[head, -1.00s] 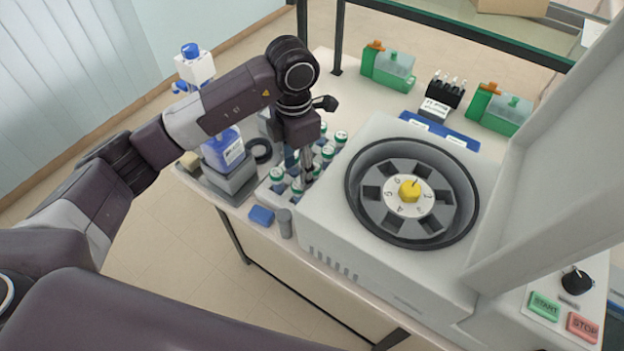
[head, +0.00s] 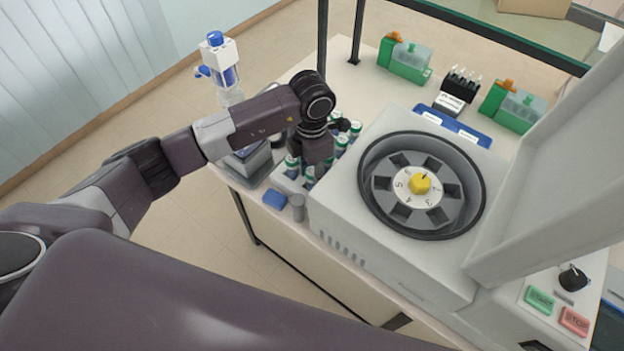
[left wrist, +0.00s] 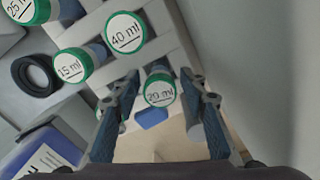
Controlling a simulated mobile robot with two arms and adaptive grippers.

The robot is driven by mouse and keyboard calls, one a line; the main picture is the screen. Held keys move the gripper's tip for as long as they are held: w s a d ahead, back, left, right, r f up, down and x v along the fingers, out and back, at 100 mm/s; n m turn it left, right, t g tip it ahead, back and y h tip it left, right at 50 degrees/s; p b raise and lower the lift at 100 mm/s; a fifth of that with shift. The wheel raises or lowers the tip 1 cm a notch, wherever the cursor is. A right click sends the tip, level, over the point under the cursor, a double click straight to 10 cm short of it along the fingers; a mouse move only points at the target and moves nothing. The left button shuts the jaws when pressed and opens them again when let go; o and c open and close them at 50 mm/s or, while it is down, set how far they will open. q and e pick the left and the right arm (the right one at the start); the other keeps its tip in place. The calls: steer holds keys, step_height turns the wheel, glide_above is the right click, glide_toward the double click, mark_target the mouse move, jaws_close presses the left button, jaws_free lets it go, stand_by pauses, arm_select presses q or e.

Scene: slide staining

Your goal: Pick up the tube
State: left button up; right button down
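Several tubes with green-rimmed white caps stand in a pale rack (head: 288,184) beside the centrifuge. In the left wrist view the caps read 20 ml (left wrist: 160,91), 40 ml (left wrist: 126,33), 15 ml (left wrist: 70,67) and 25 ml (left wrist: 22,9). My left gripper (left wrist: 160,98) is open, with one finger on each side of the 20 ml tube and gaps visible beside its cap. In the head view my left wrist is low over the rack and hides the fingers and some tubes. My right gripper is not in view.
The centrifuge (head: 335,205) with a yellow knob stands close to the right of the rack, its lid raised. A blue block (head: 275,199) and a grey cylinder (head: 297,207) sit near the front edge. Green containers (head: 405,60) stand at the back.

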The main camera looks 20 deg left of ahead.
arm_select(q)
steer(key=c, duration=0.8)
steer(key=shift+r, duration=0.1)
steer(key=shift+c, duration=0.2)
